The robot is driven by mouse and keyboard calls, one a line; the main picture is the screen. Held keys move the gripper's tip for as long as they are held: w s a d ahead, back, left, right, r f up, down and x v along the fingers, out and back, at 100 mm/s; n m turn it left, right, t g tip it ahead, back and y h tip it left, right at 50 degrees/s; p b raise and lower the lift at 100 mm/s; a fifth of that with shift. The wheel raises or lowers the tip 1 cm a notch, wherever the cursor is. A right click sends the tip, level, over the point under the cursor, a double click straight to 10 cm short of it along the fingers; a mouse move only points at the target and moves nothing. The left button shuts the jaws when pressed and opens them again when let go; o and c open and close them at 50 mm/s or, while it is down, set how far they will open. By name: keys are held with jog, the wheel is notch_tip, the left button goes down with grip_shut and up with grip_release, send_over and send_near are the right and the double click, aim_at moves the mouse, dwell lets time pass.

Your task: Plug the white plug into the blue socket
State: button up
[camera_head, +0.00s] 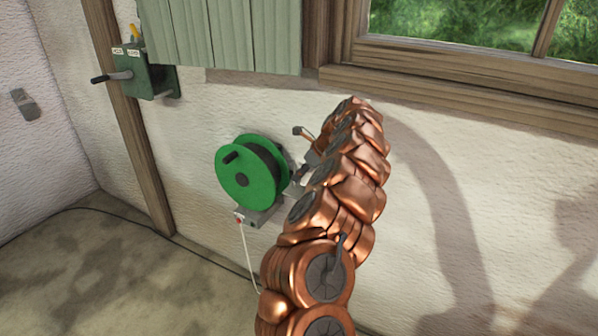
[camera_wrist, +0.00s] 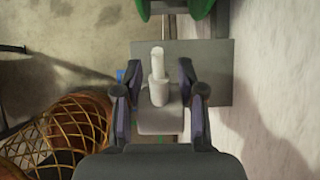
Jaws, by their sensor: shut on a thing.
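My gripper (camera_wrist: 160,90) is shut on the white plug (camera_wrist: 158,92), a pale block with a round, stepped stem, in the middle of the wrist view. The dark fingers stand on its left and right sides. A small blue patch (camera_wrist: 121,75) shows just beyond the left finger; most of it is hidden, and I cannot tell whether it is the blue socket. In the head view, my copper arm reaches up to the wall and hides much of the gripper and the plug. No contact between plug and socket can be made out.
A green reel (camera_head: 245,178) sits on the wall left of my arm. Below it, a grey box (camera_head: 262,213) has a white cable (camera_head: 247,258). A green crank device (camera_head: 145,75) is on the post. A flat grey panel (camera_wrist: 215,72) lies behind the plug.

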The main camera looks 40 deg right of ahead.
jog(key=s+a+r+b, duration=0.1)
jog(key=s+a, duration=0.1)
jog(key=s, duration=1)
jog(key=shift+s+a+r+b, duration=0.15)
jog(key=shift+s+a+b, duration=0.15)
jog(key=shift+a+b, duration=0.1)
jog(key=shift+w, duration=0.1)
dwell(0.4)
jog(key=w+a+r+n+g+y+p, duration=0.1)
jog(key=w+a+n+g+y+p, duration=0.15)
jog(key=w+a+n+g, duration=0.6)
jog(key=w+a+r+n+g+y+p, duration=0.1)
jog(key=w+a+n+g+p, duration=0.2)
jog(key=a+n, duration=1.15)
jog(key=a+f+n+g+h+p, duration=0.1)
jog(key=a+n+h+p, duration=0.3)
jog(key=a+n, duration=0.5)
jog(key=shift+a+f+n+h, duration=0.3)
jog(key=shift+a+h, duration=0.45)
jog(key=shift+a, duration=3.15)
jog(key=shift+w+f+g, duration=0.1)
jog(key=shift+g, duration=0.15)
